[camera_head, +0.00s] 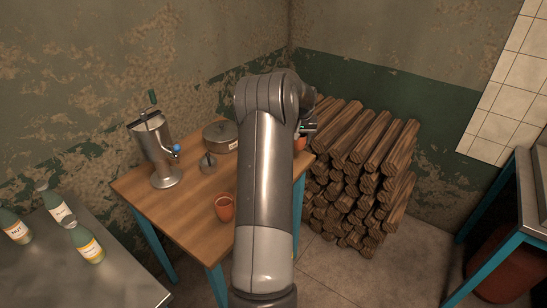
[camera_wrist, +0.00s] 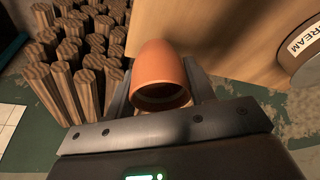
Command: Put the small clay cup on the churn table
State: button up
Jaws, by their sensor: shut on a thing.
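A small orange clay cup (camera_wrist: 162,62) sits between the fingers of my gripper (camera_wrist: 160,75) in the wrist view. My gripper is shut on it, and its open mouth faces the wrist camera. In the head view my arm hides most of the gripper; a bit of the held cup (camera_head: 299,145) shows at the right edge of the wooden table (camera_head: 190,205), which has blue legs and bears a metal churn-like device (camera_head: 152,150). I cannot tell whether the held cup touches the tabletop. A second clay cup (camera_head: 224,208) stands near the table's front edge.
A lidded metal pot (camera_head: 220,137) and a small metal weight-like object (camera_head: 208,163) stand on the wooden table. A woodpile (camera_head: 350,165) is close on the right. Several bottles (camera_head: 87,245) stand on a metal table (camera_head: 75,285) at front left.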

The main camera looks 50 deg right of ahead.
jog(key=w+f, duration=0.1)
jog(key=w, duration=0.1)
jog(key=w+f, duration=0.1)
jog(key=w, duration=0.1)
jog(key=w+f, duration=0.2)
jog(key=shift+w+a, duration=0.2)
jog(key=shift+w, duration=0.15)
jog(key=shift+f, duration=1.95)
jog(key=shift+f, duration=0.1)
jog(key=o, duration=1)
jog(key=v, duration=1.2)
jog(key=shift+w, duration=0.1)
